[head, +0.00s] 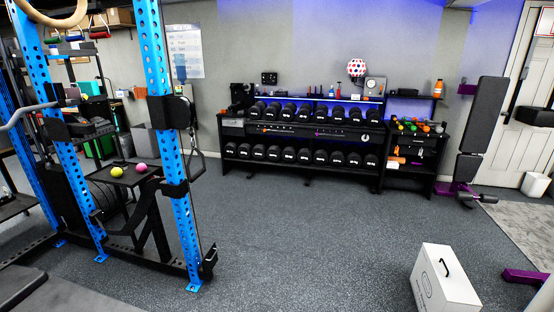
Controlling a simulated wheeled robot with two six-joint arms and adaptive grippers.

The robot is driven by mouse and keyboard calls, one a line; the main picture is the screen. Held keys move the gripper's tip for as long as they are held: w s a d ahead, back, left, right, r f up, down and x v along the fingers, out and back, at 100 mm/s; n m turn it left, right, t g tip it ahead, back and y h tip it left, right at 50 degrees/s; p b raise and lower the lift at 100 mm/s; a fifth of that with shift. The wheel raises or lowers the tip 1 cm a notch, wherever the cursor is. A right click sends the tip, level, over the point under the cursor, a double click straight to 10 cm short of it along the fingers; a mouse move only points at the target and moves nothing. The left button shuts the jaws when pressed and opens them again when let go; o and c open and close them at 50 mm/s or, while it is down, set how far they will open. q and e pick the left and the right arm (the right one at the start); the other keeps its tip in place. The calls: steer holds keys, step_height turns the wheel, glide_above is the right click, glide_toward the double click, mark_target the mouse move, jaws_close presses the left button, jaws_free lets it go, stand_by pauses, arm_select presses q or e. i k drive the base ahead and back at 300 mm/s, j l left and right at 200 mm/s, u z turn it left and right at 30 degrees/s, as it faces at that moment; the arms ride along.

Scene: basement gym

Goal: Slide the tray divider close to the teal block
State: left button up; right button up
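I make out no tray divider and no block that is clearly teal. A small teal-green item (89,88) sits on the cluttered shelf at the far left, too small to identify. Neither of my grippers shows in the head view.
A blue rack (170,150) stands at the left, with a yellow ball (117,171) and a pink ball (141,167) on a dark stand. A dumbbell rack (300,172) lines the back wall. A white box (445,285) stands front right. The middle floor (300,240) is clear.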

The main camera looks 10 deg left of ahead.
mark_target(72, 92)
steer(key=i+l+z, duration=0.15)
steer(key=i, duration=2.5)
steer(key=i+j+u, duration=0.35)
steer(key=i, duration=0.2)
steer(key=i+j+u, duration=0.1)
steer(key=i+u, duration=0.25)
steer(key=i, duration=0.25)
steer(key=i+u, duration=0.35)
steer(key=i, duration=0.25)
steer(key=i+l+u, duration=0.3)
steer(key=i, duration=0.25)
steer(key=i+l+u, duration=0.2)
steer(key=i+u, duration=0.15)
steer(key=i, duration=0.25)
steer(key=i+j+u, duration=0.6)
steer(key=i+u, duration=0.15)
steer(key=i, duration=0.45)
steer(key=i+j+u, duration=0.1)
steer(key=i+u, duration=0.3)
steer(key=i, duration=0.2)
steer(key=i+j+u, duration=0.1)
steer(key=i+j, duration=0.1)
steer(key=j, duration=0.05)
